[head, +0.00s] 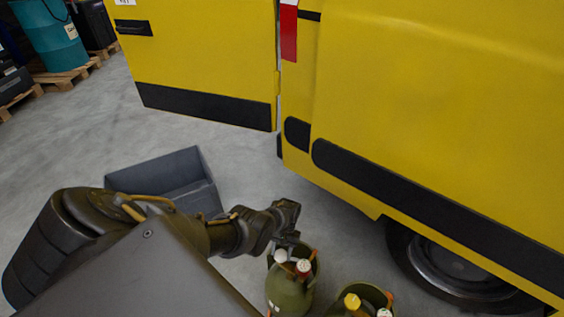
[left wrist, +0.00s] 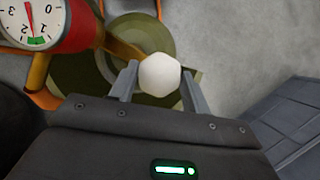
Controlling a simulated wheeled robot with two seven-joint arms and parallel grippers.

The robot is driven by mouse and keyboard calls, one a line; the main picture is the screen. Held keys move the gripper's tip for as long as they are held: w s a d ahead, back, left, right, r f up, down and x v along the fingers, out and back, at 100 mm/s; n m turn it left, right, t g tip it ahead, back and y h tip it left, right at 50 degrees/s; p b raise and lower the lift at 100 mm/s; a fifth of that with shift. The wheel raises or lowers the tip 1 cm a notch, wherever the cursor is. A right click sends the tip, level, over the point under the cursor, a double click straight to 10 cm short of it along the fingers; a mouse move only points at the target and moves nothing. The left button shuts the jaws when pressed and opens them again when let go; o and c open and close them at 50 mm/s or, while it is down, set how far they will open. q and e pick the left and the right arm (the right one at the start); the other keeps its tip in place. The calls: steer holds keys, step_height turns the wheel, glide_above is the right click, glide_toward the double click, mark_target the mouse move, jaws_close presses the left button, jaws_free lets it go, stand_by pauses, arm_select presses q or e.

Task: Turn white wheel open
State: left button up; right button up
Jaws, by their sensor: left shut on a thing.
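The white wheel (left wrist: 160,75) sits between the two fingers of my left gripper (left wrist: 159,82) in the left wrist view. The fingers are shut on its sides. The wheel is on top of a green cylinder (head: 286,292), beside a red gauge (left wrist: 35,22) with a white dial. In the head view my left gripper (head: 287,238) reaches down to the cylinder's top, where the white wheel (head: 280,256) shows partly below it. How far the wheel is turned cannot be told. My right gripper is not in view.
A second green cylinder (head: 367,297) with a yellow knob (head: 352,301) stands to the right. A yellow van (head: 430,100) with an open door fills the back and right. An open grey bin (head: 170,180) stands on the floor behind my left arm.

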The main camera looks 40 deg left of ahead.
arm_select(q)
steer(key=shift+n, duration=0.6)
steer(key=shift+t+h, duration=0.3)
steer(key=o, duration=0.8)
steer(key=shift+o, duration=0.8)
steer(key=shift+r, duration=0.1)
